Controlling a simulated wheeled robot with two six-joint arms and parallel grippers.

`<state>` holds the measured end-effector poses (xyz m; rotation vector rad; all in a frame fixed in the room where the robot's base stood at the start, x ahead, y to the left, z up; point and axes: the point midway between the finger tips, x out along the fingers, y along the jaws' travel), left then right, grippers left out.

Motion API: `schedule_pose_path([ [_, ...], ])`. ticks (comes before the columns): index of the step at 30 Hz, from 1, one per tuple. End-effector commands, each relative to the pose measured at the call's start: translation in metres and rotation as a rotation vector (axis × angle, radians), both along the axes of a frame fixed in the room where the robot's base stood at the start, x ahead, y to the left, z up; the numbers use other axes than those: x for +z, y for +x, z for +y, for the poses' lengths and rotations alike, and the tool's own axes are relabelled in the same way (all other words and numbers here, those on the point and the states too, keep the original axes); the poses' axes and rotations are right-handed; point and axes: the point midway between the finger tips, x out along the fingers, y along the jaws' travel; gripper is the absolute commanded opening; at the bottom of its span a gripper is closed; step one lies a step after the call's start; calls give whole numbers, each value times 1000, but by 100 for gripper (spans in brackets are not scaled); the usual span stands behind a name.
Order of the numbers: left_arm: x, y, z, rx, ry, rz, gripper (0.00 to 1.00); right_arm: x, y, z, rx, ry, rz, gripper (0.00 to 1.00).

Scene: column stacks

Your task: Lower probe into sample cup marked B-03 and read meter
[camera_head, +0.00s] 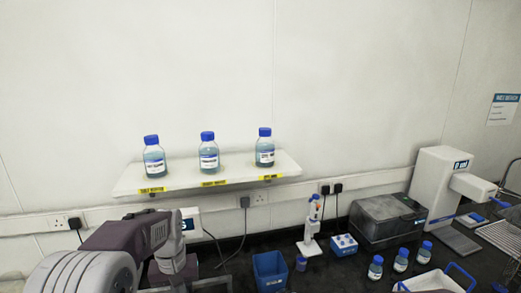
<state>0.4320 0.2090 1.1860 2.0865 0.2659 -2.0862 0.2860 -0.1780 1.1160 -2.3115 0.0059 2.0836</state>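No cup label B-03 can be read in the head view. A blue-and-white rack (343,245) with small white-topped openings sits on the dark bench; whether these are sample cups I cannot tell. Left of it, a white stand (309,246) holds slim upright tools with blue and orange parts; I cannot tell if one is the probe. A white device (190,222) with a blue label, possibly the meter, is partly hidden behind my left arm. That arm fills the lower left; its wrist points down and its fingertips cannot be made out. My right gripper is not in view.
A wall shelf (205,176) holds three blue-capped bottles. A blue bin (270,271), a small blue-capped container (301,264), a dark box (386,217), a white machine (436,186), several bottles and a white blue-handled tray (437,283) crowd the bench.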

Motion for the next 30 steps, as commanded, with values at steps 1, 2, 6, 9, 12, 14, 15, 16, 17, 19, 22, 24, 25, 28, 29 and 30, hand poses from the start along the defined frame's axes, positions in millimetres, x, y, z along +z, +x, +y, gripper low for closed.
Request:
schedule_pose_path([
  [1, -4, 0, 0, 0, 0, 0, 0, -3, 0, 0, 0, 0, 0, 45],
  [2, -5, 0, 0, 0, 0, 0, 0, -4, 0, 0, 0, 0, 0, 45],
  [6, -11, 0, 0, 0, 0, 0, 0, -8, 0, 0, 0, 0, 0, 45],
  [9, -15, 0, 0, 0, 0, 1, 0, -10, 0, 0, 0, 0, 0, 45],
  [12, -18, 0, 0, 0, 0, 1, 0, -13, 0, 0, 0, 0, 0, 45],
  [14, -21, 0, 0, 0, 0, 1, 0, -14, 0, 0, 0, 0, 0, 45],
  [15, -22, 0, 0, 0, 0, 1, 0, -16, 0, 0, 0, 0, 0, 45],
  [16, -24, 0, 0, 0, 0, 1, 0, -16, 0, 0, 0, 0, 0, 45],
  [17, -25, 0, 0, 0, 0, 1, 0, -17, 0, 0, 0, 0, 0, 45],
  [19, -26, 0, 0, 0, 0, 0, 0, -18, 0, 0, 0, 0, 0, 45],
  [22, -22, 0, 0, 0, 0, 0, 0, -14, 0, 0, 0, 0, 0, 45],
  [24, -17, 0, 0, 0, 0, 0, 0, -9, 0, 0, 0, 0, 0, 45],
  [25, -14, 0, 0, 0, 0, 0, 0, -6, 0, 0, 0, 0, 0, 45],
  [28, -3, 0, 0, 0, 0, 0, 0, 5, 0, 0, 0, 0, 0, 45],
  [29, 0, 0, 0, 0, 0, 0, 0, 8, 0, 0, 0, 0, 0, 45],
  [30, 4, 0, 0, 0, 0, 0, 0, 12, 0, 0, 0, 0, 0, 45],
])
